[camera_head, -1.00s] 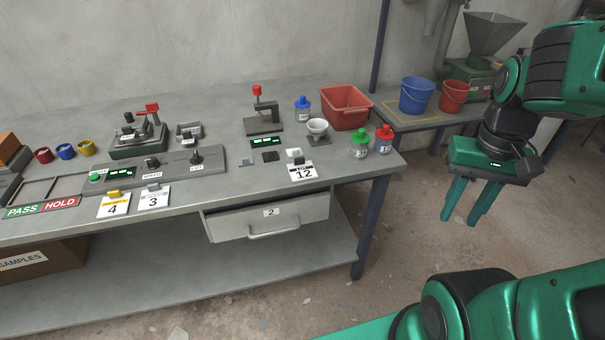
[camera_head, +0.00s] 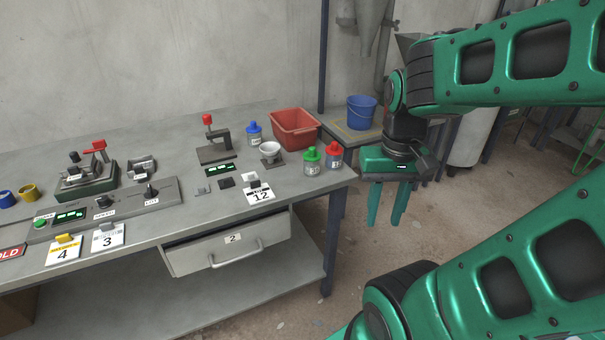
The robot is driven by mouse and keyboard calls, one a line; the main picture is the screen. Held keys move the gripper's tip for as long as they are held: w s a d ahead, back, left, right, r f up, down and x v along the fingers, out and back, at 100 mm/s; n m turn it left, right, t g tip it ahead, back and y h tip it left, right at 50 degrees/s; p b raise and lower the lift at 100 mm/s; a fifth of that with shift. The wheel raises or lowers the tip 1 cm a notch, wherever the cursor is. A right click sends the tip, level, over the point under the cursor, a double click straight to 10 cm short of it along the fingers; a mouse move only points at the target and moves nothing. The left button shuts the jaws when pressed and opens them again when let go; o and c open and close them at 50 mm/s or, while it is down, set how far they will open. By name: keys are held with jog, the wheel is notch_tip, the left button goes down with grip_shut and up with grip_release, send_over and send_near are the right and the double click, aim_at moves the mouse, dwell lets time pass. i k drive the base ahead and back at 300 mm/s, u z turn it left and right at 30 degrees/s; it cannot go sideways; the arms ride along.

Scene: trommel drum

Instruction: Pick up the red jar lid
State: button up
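The red jar lid (camera_head: 333,147) sits on a small clear jar (camera_head: 333,160) with a white label, near the right end of the grey workbench (camera_head: 300,190). My gripper (camera_head: 385,222) hangs to the right of the jar, past the bench's end, fingers pointing down. Its two green fingers are apart with nothing between them. It does not touch the jar.
A green-lidded jar (camera_head: 312,162) stands just left of the red-lidded one. A blue bucket (camera_head: 361,112) stands on a side table. A drawer (camera_head: 230,247) is under the bench.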

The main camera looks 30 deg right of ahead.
aim_at(334, 149)
jog(key=u, duration=2.4)
jog(key=k, duration=1.5)
jog(key=z, duration=2.15)
jog(key=i, duration=0.5)
jog(key=z, duration=0.05)
